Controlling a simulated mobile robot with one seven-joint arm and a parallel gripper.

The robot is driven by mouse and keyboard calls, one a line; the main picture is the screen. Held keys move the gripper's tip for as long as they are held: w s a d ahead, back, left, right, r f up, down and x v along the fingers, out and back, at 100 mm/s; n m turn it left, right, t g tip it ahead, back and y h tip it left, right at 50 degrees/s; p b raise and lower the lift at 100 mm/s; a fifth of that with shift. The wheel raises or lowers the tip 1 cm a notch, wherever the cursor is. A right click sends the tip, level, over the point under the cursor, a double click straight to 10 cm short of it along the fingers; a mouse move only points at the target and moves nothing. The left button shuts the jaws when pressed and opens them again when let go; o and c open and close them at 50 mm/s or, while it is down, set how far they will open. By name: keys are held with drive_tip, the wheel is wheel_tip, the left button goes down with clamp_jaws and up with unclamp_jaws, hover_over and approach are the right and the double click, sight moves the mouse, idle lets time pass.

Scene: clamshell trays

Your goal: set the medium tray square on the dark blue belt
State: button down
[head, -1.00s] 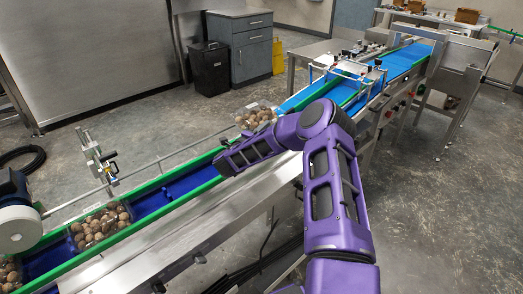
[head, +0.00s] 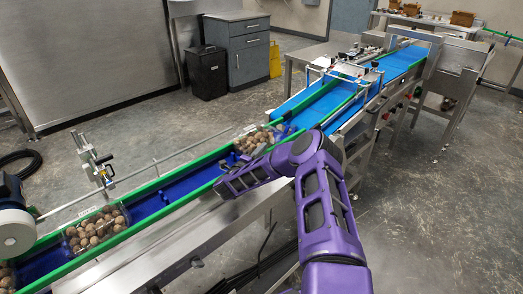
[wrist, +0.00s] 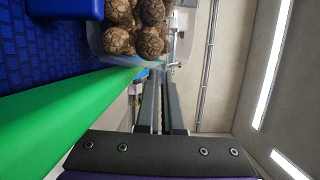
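The medium tray, a clear tray of round brown items (head: 255,139), is over the far end of the dark blue belt (head: 185,188), between the green rails. It looks low at the belt; I cannot tell if its base touches or lies fully square. In the wrist view the clear tray (wrist: 98,42) shows at the top, beside the green rail. My gripper (wrist: 161,78) has its two fingers close together, with their tips at the tray's near edge, apparently pinching it. In the head view the fingers are hidden behind my purple wrist.
Another filled tray (head: 97,229) sits farther down the belt, and part of one more (head: 7,280) shows at the lower left. Green rails (head: 160,226) border the belt. A raised blue block (wrist: 65,8) stands near the held tray. A light blue belt (head: 305,100) continues beyond.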

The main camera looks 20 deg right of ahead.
drive_tip(key=shift+f+b, duration=0.45)
drive_tip(key=shift+f, duration=0.05)
drive_tip(key=c, duration=1.1)
unclamp_jaws()
drive_tip(key=shift+o, duration=0.2)
drive_tip(key=shift+f, duration=0.1)
